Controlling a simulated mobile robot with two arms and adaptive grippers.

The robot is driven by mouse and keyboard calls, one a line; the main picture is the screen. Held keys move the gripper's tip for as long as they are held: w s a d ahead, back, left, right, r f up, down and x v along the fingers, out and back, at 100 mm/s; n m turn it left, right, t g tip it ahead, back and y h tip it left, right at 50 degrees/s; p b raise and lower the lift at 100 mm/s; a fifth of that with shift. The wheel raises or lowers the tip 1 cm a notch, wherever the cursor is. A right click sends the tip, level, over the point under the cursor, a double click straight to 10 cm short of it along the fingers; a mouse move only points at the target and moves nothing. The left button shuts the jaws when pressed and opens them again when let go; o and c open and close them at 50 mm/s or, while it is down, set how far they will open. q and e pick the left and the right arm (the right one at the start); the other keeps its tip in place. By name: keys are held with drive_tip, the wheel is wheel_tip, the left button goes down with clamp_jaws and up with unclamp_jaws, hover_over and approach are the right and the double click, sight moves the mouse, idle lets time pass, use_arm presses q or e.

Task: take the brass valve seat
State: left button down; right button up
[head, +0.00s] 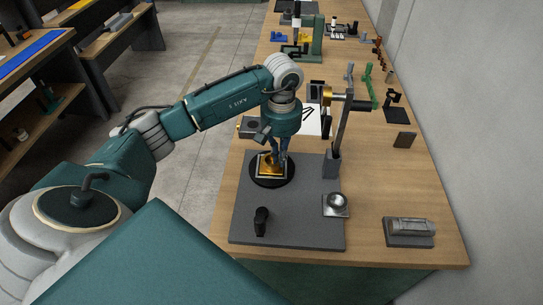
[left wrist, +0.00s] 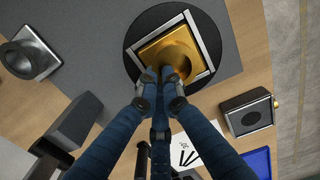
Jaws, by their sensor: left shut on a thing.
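The brass valve seat (head: 265,171) sits on a round black base (head: 284,180) on the grey mat, inside a square light metal frame (left wrist: 205,40). In the left wrist view the valve seat (left wrist: 160,50) is a gold square plate with a raised round ring. My left gripper (head: 279,166) points down at it from above. In the left wrist view its blue fingers (left wrist: 162,76) are close together at the ring's near edge, shut on the valve seat. The fingertips hide part of the ring. My right gripper is not in view.
A dark stand with a tall post (head: 335,165) rises right of the base. A black knob (head: 261,220) and a metal ring on a plate (head: 336,208) stand on the grey mat (head: 300,225). A cylinder block (head: 408,232) lies right. The mat's front is mostly clear.

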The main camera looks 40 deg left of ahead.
use_arm(q)
drive_tip(key=shift+r+p, duration=1.3)
drive_tip(key=shift+r, duration=1.85)
